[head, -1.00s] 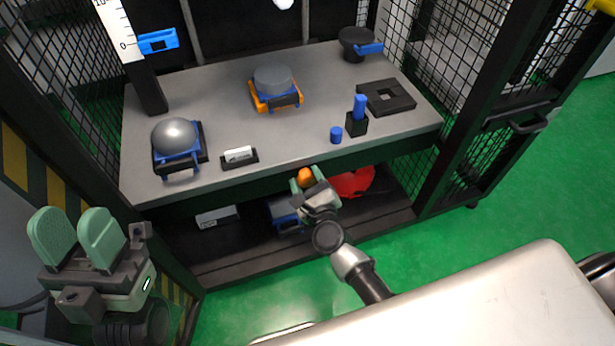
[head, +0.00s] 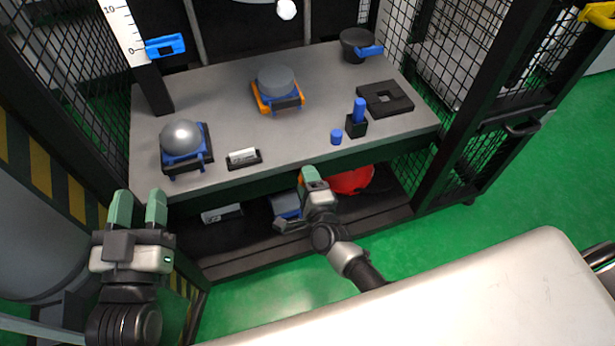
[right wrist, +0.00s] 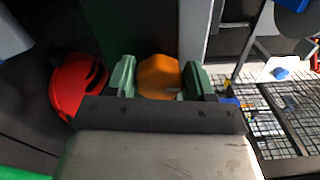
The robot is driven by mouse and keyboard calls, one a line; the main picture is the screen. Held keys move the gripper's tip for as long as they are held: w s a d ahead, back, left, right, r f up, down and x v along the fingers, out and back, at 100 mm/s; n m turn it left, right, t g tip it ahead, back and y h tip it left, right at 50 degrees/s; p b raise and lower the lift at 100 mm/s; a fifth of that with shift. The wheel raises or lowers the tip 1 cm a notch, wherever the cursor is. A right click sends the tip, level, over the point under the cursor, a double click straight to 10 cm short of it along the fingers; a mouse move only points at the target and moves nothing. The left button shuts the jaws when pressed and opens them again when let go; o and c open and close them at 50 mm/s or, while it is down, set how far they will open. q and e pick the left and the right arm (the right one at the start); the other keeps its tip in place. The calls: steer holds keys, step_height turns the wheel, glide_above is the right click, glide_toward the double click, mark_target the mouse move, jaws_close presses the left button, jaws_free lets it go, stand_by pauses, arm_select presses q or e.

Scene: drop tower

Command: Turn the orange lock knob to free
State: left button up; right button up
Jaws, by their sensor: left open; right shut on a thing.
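The orange lock knob (right wrist: 159,77) is on the front edge below the bench top. In the right wrist view it sits between the two green fingers of my right gripper (right wrist: 160,80), which is shut on it. In the head view my right gripper (head: 309,176) is at the bench's front edge, and its fingers hide most of the knob. I cannot read the knob's lock position. My left gripper (head: 137,208) is open and empty, left of the bench's front-left corner and far from the knob.
A red object (head: 352,180) lies on the lower shelf. Mesh doors (head: 470,90) stand at right.

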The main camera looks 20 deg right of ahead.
arm_select(q)
steer(key=shift+a+f+g+y+p, duration=0.15)
steer(key=shift+f+g+y+p, duration=0.1)
steer(key=shift+f+g, duration=0.5)
steer(key=shift+a+f+g+y+p, duration=0.1)
steer(key=shift+f+g+y, duration=0.15)
steer(key=shift+f+g, duration=0.45)
arm_select(e)
steer(key=shift+f+n, duration=0.1)
steer(key=shift+n, duration=1.1)
arm_select(q)
steer(key=shift+f, duration=0.1)
arm_select(e)
steer(key=o, duration=0.9)
steer(key=shift+s, duration=0.1)
arm_select(q)
steer(key=s+a+f+g+y+p, duration=0.1)
steer(key=s+a+f+g+p, duration=0.1)
steer(key=f+g, duration=0.4)
steer(key=shift+s+f+y, duration=0.2)
steer(key=shift+s+y, duration=0.2)
steer(key=shift+s, duration=0.15)
arm_select(e)
steer(key=s, duration=1)
steer(key=shift+s+d, duration=0.15)
steer(key=shift+s, duration=0.2)
arm_select(q)
steer(key=shift+p, duration=0.35)
